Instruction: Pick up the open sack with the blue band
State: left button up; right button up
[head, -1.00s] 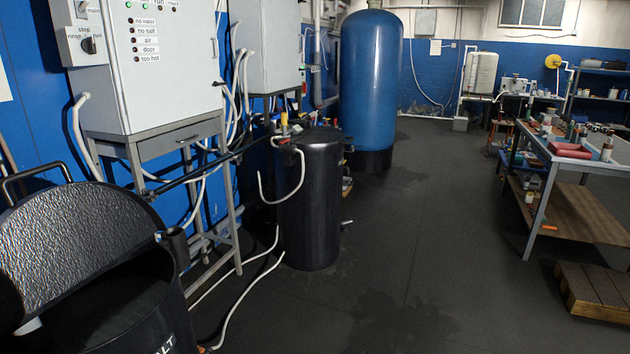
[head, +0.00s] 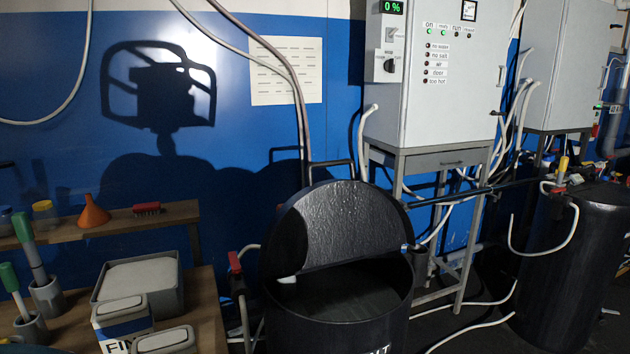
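A pale sack-like item with a dark blue band (head: 122,322) stands at the lower left of the head view, on a wooden surface. Part of a printed label beginning "FI" shows on its front, cut off by the lower edge. Its top shows a pale oval; I cannot tell surely whether it is open. A second pale item with a similar oval top (head: 165,341) is beside it on the right, mostly below the frame, so any band on it is hidden. Neither of my grippers is in view.
A black tub (head: 340,318) with its lid raised stands in the middle. A grey bin of white material (head: 140,278) sits behind the sack-like items. Green-handled tools in holders (head: 38,280) stand left. A shelf (head: 130,222) holds an orange funnel (head: 93,211). Hoses cross the floor right.

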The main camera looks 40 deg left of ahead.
aim_at(116, 324)
jog(key=u, duration=2.3)
jog(key=l, duration=0.15)
